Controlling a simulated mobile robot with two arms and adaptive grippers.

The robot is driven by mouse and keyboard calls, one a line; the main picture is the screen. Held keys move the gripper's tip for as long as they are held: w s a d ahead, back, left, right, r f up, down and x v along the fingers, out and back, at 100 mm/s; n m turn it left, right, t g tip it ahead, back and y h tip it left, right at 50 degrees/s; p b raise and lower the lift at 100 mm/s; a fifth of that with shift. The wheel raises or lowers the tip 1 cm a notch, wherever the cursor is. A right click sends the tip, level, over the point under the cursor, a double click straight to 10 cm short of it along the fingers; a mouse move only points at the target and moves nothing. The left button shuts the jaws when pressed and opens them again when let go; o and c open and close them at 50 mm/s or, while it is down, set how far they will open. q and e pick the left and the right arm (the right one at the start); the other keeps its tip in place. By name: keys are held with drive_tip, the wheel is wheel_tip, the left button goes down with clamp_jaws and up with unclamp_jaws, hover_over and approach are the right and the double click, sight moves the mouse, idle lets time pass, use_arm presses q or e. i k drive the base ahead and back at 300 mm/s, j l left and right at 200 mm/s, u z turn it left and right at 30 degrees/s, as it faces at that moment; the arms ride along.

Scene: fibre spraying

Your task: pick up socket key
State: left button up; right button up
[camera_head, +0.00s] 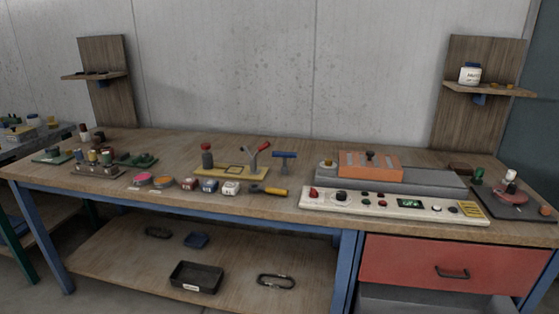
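A T-shaped tool with a blue crossbar (285,155), which looks like the socket key, stands upright on the wooden workbench (330,180), right of the yellow tray (215,171). Its lower end is too small to make out clearly. A tool with a yellow handle (275,191) and a dark head lies in front of it near the bench's front edge. Neither of my grippers shows in the head view.
A white control panel (330,205) and an orange-topped grey unit (420,178) stand right of the T-shaped tool. Several small pots, including a pink one (143,179), line the front left. Below are a red drawer (410,259) and a shelf with a black bin (196,280).

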sight(284, 169)
drive_tip(key=i+j+z, duration=0.35)
drive_tip(key=i+j, duration=0.2)
drive_tip(key=i+j+z, duration=0.3)
drive_tip(key=i+j, duration=0.25)
drive_tip(key=j, duration=0.2)
